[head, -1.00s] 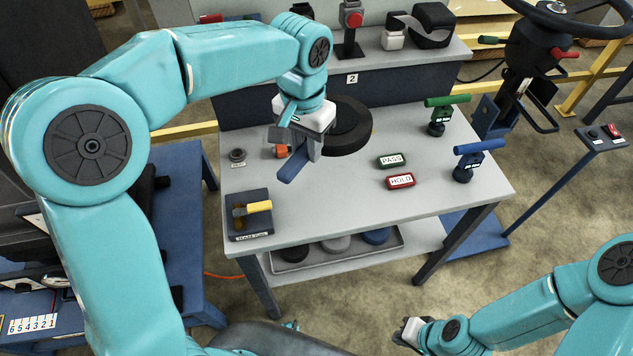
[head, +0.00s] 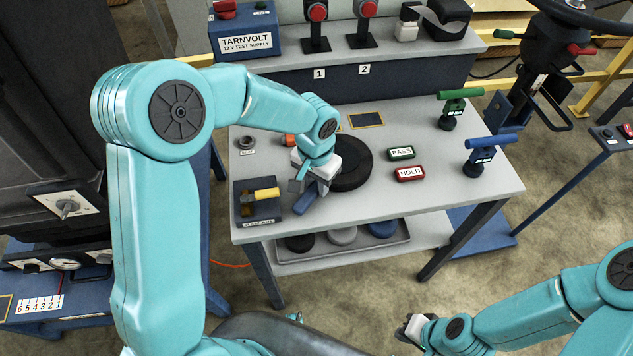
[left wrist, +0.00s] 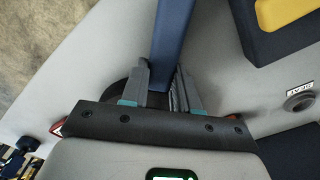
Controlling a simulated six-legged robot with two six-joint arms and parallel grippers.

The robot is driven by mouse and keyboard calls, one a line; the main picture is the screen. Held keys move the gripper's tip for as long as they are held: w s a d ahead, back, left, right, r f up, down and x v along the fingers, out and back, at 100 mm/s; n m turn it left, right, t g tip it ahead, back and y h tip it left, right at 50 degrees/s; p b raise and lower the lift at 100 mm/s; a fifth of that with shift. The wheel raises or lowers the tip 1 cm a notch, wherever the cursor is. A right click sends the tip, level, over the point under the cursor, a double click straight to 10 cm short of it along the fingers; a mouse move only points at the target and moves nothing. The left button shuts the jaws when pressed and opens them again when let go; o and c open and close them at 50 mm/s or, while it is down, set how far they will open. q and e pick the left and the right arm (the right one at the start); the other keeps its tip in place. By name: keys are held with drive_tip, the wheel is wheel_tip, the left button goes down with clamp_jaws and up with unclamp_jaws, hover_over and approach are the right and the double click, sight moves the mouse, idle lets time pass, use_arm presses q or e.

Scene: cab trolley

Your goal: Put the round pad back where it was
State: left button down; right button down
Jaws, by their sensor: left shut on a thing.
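A thick black round pad (head: 350,166) shows over the near-middle of the grey table, partly hidden behind my left gripper (head: 306,190). My left gripper is shut on a blue bar (head: 304,203), which also shows between the fingers in the left wrist view (left wrist: 172,45). Where bar and pad join is hidden, and I cannot tell whether the pad touches the table. A dark, yellow-edged rectangle (head: 366,120) lies bare on the table behind the pad. My right gripper (head: 408,330) is low at the bottom, away from the table; its jaws are too small to read.
Red HOLD (head: 410,174) and green PASS (head: 401,153) blocks lie right of the pad. Green-topped (head: 450,108) and blue-topped (head: 478,155) stands are further right. A blue holder with a yellow handle (head: 262,195) is at left. A shelf tray (head: 340,256) below holds round pieces.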

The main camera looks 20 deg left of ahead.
use_arm(q)
drive_tip(key=c, duration=0.8)
unclamp_jaws()
drive_tip(key=shift+f, duration=0.1)
wheel_tip(320, 180, up, 12)
drive_tip(key=shift+s+r+p, duration=0.1)
drive_tip(key=shift+s+p, duration=0.05)
drive_tip(key=shift+p, duration=0.15)
